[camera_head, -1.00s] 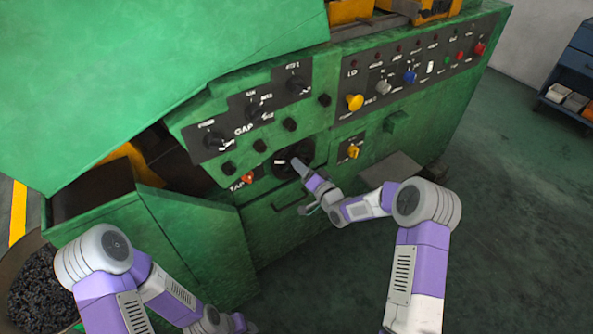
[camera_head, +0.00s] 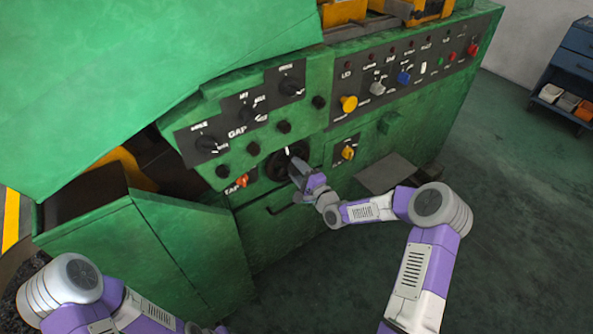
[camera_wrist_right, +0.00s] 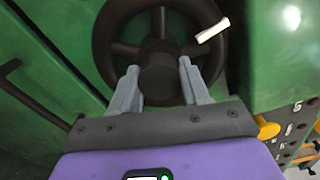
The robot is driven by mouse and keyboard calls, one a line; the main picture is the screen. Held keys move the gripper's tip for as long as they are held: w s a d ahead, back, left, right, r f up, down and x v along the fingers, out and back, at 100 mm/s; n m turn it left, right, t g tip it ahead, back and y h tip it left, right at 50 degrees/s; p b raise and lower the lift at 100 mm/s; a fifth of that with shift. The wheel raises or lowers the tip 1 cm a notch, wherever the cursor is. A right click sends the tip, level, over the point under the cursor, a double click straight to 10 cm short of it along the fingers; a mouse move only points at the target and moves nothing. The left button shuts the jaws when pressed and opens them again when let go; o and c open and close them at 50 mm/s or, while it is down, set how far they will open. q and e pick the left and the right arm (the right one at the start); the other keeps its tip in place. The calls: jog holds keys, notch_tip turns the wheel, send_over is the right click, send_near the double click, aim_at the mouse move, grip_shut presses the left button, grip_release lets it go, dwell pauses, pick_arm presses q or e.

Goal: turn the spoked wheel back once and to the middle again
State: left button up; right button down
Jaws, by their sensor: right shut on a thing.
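The spoked wheel (camera_head: 274,164) is a dark handwheel on the green machine's front panel, below the row of dark knobs. In the right wrist view the wheel (camera_wrist_right: 103,45) shows its rim, spokes and round hub (camera_wrist_right: 157,72). A white mark (camera_wrist_right: 212,30) sits on its rim at the upper right there, and near the wheel's top in the head view. My right gripper (camera_head: 297,170) is at the wheel; its two fingers (camera_wrist_right: 158,80) are closed on either side of the hub. The gripper hides part of the wheel in the head view. My left gripper is out of view.
An orange-red knob (camera_head: 242,180) is left of the wheel and a yellow knob (camera_head: 348,153) is right of it. A dark handle (camera_head: 280,208) is below.

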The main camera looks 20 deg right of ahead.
jog(key=shift+d+r+m, duration=0.1)
jog(key=shift+d+m, duration=0.1)
jog(key=shift+m, duration=0.9)
jog(key=shift+w, duration=0.1)
jog(key=c, duration=0.6)
grip_release()
jog(key=shift+o, duration=0.3)
jog(key=shift+a, duration=0.1)
jog(key=p+v, duration=0.1)
jog(key=v, duration=0.6)
jog(key=shift+s+p, duration=0.3)
jog(key=shift+p, duration=0.1)
